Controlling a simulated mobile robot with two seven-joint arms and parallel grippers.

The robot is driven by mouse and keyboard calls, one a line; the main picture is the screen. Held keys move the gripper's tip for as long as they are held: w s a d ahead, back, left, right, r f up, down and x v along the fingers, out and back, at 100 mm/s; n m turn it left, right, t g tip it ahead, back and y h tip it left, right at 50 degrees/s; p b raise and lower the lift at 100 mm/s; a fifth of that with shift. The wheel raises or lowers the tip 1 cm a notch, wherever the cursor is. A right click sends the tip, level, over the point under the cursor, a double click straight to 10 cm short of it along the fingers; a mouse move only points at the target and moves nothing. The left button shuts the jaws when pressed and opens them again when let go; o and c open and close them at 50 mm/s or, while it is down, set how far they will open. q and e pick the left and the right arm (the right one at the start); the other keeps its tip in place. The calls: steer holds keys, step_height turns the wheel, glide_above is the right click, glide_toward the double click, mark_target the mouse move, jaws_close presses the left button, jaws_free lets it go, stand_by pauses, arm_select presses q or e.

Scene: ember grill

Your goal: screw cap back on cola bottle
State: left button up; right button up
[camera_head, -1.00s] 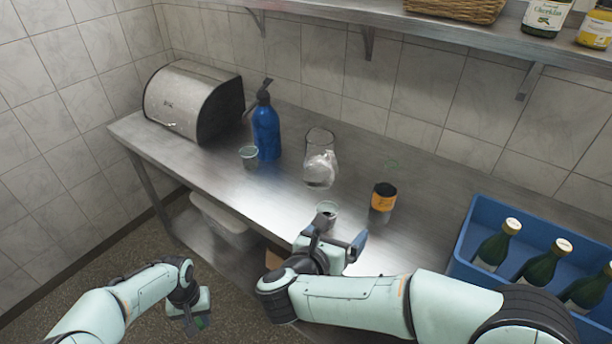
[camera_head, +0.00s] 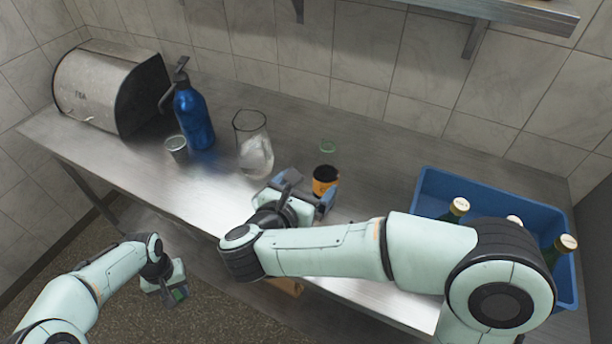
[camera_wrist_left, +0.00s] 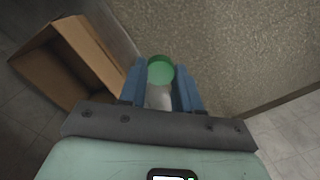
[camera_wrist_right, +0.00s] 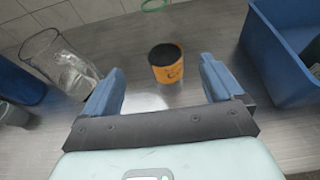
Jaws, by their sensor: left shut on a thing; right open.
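My left gripper (camera_head: 172,290) hangs low at the left, in front of the counter. In the left wrist view it (camera_wrist_left: 160,85) is shut on a round green-topped thing (camera_wrist_left: 160,70) with a pale part below it; I cannot tell whether this is a loose cap. My right gripper (camera_head: 305,193) is open just above the counter. I cannot make out any clear cola bottle.
A glass pitcher (camera_head: 254,152), blue spray bottle (camera_head: 194,117), small cup (camera_head: 177,147) and metal bread box (camera_head: 100,90) stand to the left. A green ring (camera_head: 327,147) lies behind the cylinder. A blue crate (camera_head: 500,188) with bottles stands right. A cardboard box (camera_wrist_left: 65,75) is below.

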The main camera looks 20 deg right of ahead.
mark_target(320, 173)
arm_select(q)
steer(key=shift+w+r+p, duration=0.2)
steer(key=shift+r+p, duration=0.45)
steer(key=shift+r, duration=0.1)
arm_select(e)
steer(key=x, duration=0.7)
arm_select(q)
steer(key=shift+w+r+p, duration=0.3)
steer(key=shift+r+p, duration=0.45)
steer(key=shift+r, duration=0.15)
arm_select(e)
steer(key=x, duration=0.5)
steer(key=shift+s+d+f, duration=0.1)
steer(key=shift+d+f, duration=0.05)
steer(key=shift+s, duration=0.1)
steer(key=shift+c, duration=0.2)
